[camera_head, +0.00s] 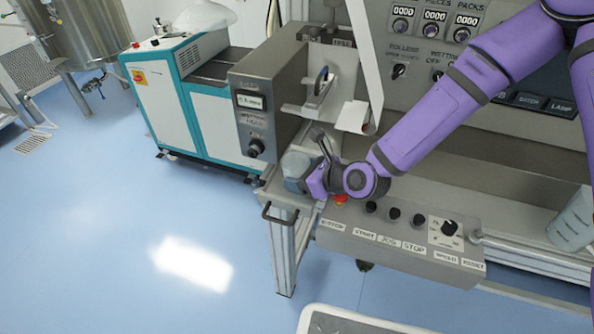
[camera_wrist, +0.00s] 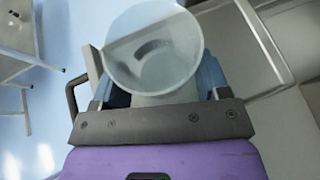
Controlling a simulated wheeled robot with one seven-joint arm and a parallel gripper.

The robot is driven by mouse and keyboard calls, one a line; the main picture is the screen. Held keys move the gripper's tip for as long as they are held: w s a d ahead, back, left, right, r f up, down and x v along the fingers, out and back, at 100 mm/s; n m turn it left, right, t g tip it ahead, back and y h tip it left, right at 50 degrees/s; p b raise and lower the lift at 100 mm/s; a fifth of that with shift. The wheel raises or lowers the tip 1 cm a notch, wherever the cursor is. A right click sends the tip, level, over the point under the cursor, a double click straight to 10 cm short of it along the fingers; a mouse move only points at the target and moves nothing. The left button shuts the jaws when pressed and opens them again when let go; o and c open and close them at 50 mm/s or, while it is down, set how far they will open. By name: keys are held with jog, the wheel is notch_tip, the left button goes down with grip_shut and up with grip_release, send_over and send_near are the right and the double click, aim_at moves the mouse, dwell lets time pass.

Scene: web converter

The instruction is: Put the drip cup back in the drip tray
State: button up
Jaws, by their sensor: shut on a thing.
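The drip cup (camera_wrist: 153,75), pale, translucent and round with an open top, is between the two blue fingers of my gripper (camera_wrist: 158,88) in the wrist view. Its mouth faces the wrist camera and it looks empty of solid things. In the head view my gripper (camera_head: 299,178) is at the left end of the machine, above the metal frame corner and left of the button panel. The grey-blue cup (camera_head: 296,164) shows there at the fingers, partly hidden by my gripper. I cannot tell for certain which surface is the drip tray, or whether the cup touches anything below.
A button panel (camera_head: 400,236) with a red button (camera_head: 340,198) lies close to the right of my gripper. A grey control box (camera_head: 268,100) stands behind it. A translucent jug (camera_head: 574,222) is at the far right. Blue floor (camera_head: 120,240) is open to the left.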

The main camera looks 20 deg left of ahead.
jog(key=o, duration=1)
jog(key=shift+f, duration=0.1)
jog(key=shift+d+r, duration=0.2)
jog(key=shift+r, duration=0.05)
jog(key=v, duration=1.1)
jog(key=shift+s+d, duration=0.2)
jog(key=shift+d, duration=0.05)
jog(key=shift+r, duration=0.1)
